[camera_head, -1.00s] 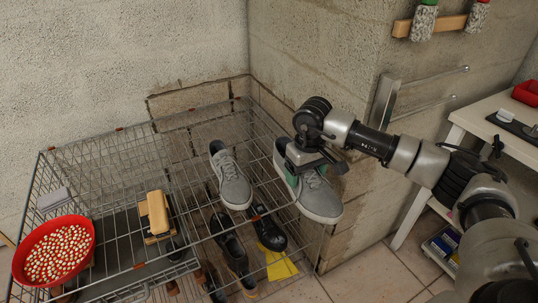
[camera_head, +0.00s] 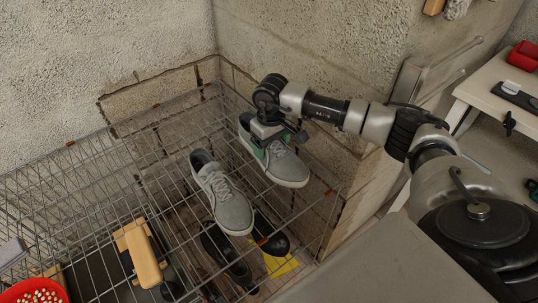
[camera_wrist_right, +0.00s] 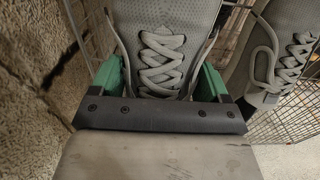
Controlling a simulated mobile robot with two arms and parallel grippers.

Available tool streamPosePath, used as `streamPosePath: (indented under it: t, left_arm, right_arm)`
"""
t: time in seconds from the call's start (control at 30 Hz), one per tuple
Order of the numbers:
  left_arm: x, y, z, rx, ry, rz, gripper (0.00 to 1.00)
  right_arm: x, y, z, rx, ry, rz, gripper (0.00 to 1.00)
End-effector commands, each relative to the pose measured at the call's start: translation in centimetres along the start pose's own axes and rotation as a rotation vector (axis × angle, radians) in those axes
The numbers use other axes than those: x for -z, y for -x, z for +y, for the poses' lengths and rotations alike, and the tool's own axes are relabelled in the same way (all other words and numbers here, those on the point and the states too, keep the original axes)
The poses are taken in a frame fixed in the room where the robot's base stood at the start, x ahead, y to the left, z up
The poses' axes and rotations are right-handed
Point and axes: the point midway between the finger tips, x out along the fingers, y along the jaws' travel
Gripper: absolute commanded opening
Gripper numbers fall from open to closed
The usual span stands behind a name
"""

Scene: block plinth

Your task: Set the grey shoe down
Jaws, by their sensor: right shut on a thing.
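A grey shoe (camera_head: 287,166) with a pale sole is in my right gripper (camera_head: 268,148), at the right end of the wire rack's top. In the right wrist view the green finger pads of the gripper (camera_wrist_right: 155,85) press on both sides of the laced shoe (camera_wrist_right: 163,40). A second grey shoe (camera_head: 228,205) lies on the rack (camera_head: 100,205) just left of the held one; its laces also show in the right wrist view (camera_wrist_right: 290,65). I cannot tell whether the held shoe touches the wires.
Dark shoes (camera_head: 270,238) and a yellow cloth (camera_head: 282,264) are lower down, under the top wires. A tan-handled brush (camera_head: 142,255) and a red bowl (camera_head: 38,291) are at the left. The concrete wall (camera_head: 320,70) is close behind the held shoe.

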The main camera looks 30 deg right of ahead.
Motion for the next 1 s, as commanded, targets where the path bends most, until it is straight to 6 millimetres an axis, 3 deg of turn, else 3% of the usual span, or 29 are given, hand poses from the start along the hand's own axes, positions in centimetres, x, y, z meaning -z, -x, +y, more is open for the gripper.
streamPosePath:
  t: [0.4, 0.73, 0.77, 0.9, 1.0]
  left_arm:
    - [0.1, 0.1, 0.0, 0.0, 0.0, 0.001, 1.0]
    - [0.1, -0.2, 0.0, 0.0, 0.0, 0.001, 1.0]
    - [0.1, -0.2, 0.0, 0.0, 0.0, 0.001, 1.0]
    - [0.2, -0.1, 0.0, 0.0, 0.0, 0.002, 1.0]
    - [0.2, -0.1, 0.0, 0.0, 0.0, 0.002, 1.0]
  right_arm:
    - [0.1, -4.4, 0.0, 0.0, -0.001, 0.001, 0.42]
    - [0.1, -4.8, 0.0, 0.0, 0.0, 0.003, 0.42]
    - [0.1, -4.9, 0.0, 0.0, 0.0, 0.002, 0.78]
    - [0.0, -4.8, 0.0, 0.0, 0.0, 0.002, 0.99]
    - [0.0, -4.8, 0.0, 0.0, 0.0, 0.002, 1.0]
